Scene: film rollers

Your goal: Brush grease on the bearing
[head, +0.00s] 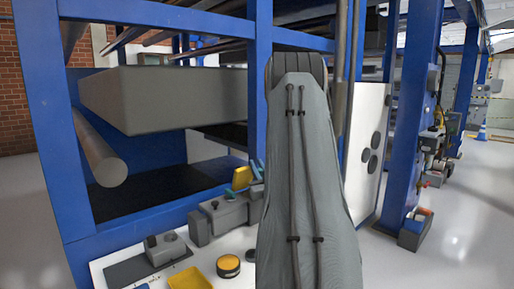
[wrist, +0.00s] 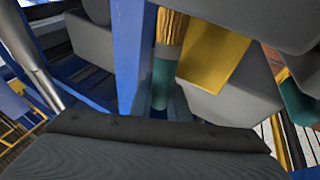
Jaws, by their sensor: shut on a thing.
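In the wrist view my gripper (wrist: 168,62) shows as large grey jaw parts, shut on a brush. The brush has tan-yellow bristles (wrist: 172,27) with a yellow piece (wrist: 212,58) and teal parts beside them; its full outline is hidden. In the head view a yellow piece (head: 242,178) and teal bits show just left of my arm, which hides most of the gripper. A round black tin with a yellow top (head: 229,266) stands on the white surface. I cannot tell for sure which part is the bearing; grey housings (head: 222,213) sit nearby.
The white surface (head: 205,260) also holds a grey block on a dark plate (head: 160,248) and a yellow tray (head: 188,279). Blue frame posts (head: 45,110), a thick grey roller end (head: 100,150) and a large grey beam (head: 170,98) stand around. Open floor lies at right.

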